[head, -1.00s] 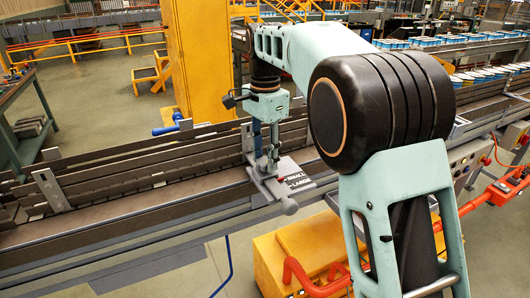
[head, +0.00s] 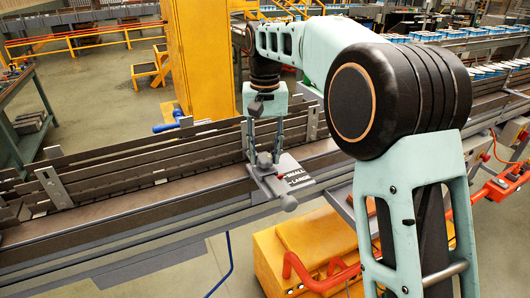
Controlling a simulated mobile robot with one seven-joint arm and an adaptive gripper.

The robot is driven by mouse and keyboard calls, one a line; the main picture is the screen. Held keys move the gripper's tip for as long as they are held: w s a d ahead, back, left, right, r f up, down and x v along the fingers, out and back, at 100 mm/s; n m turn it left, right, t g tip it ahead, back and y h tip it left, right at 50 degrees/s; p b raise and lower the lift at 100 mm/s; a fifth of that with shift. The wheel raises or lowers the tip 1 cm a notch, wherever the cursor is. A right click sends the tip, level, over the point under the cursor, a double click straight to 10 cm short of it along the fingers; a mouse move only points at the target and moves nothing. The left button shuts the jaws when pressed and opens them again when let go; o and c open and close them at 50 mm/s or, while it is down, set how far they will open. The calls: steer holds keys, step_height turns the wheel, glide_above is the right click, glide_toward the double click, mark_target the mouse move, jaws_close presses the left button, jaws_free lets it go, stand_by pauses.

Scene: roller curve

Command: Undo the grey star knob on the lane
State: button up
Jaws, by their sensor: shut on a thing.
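The grey star knob (head: 264,160) sits on top of a grey clamp block on the lane's near rail (head: 215,193). My gripper (head: 265,157) points straight down over it. Its two fingers stand on the left and right of the knob and are shut on it. The fingertips partly hide the knob's sides, so its exact turn is hard to see.
A plate marked SMALL and LARGE (head: 298,178) lies just right of the knob, with a small red pointer. A grey round-ended handle (head: 288,203) sticks out toward the front. Metal guide rails (head: 150,165) run behind the lane. A yellow pillar (head: 200,60) stands behind.

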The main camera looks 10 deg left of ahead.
steer(key=n, duration=0.6)
steer(key=shift+s+d+f, duration=0.1)
steer(key=shift+s+f, duration=0.05)
steer(key=shift+f, duration=0.2)
steer(key=n, duration=0.4)
steer(key=shift+n, duration=1.6)
steer(key=o, duration=1.1)
steer(key=shift+c, duration=0.2)
steer(key=shift+o, duration=0.5)
steer(key=shift+r, duration=0.1)
steer(key=shift+r, duration=0.15)
